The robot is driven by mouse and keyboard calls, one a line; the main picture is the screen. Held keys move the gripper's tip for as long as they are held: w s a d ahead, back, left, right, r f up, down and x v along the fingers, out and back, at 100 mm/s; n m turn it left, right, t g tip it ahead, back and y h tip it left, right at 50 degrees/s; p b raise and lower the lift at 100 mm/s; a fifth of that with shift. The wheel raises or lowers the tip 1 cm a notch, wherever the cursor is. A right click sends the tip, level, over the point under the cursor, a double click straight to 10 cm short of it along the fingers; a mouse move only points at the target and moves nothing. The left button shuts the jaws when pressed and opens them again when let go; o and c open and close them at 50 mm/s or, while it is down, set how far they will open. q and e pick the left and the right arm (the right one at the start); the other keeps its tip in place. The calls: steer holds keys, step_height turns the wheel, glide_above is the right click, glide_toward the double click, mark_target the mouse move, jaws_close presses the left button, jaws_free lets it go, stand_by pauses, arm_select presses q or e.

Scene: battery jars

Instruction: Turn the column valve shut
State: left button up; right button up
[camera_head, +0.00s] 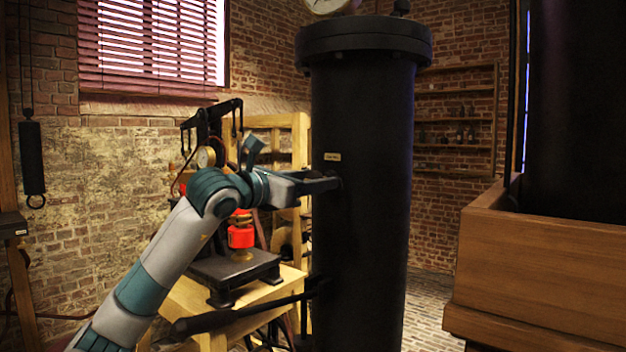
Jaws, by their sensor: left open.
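A tall black column (362,240) with a bolted flange on top stands in the middle of the head view. My left gripper (335,184), on a white and teal arm from the left, points right at the column's left side, below a small label plate (332,157). Its jaws are open, and the tips are at or close to the column surface; I cannot tell if they touch. No valve handle shows clearly there; the gripper may cover it. A long dark lever (245,312) sticks out left from the column lower down. My right gripper is not in view.
A wooden table (190,297) behind my arm carries a black scale-like stand (235,268) and a red lamp-like object (241,232). A wooden box (540,260) stands at right. Open brick floor (428,305) lies between column and box.

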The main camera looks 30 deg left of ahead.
arm_select(q)
steer(key=c, duration=1)
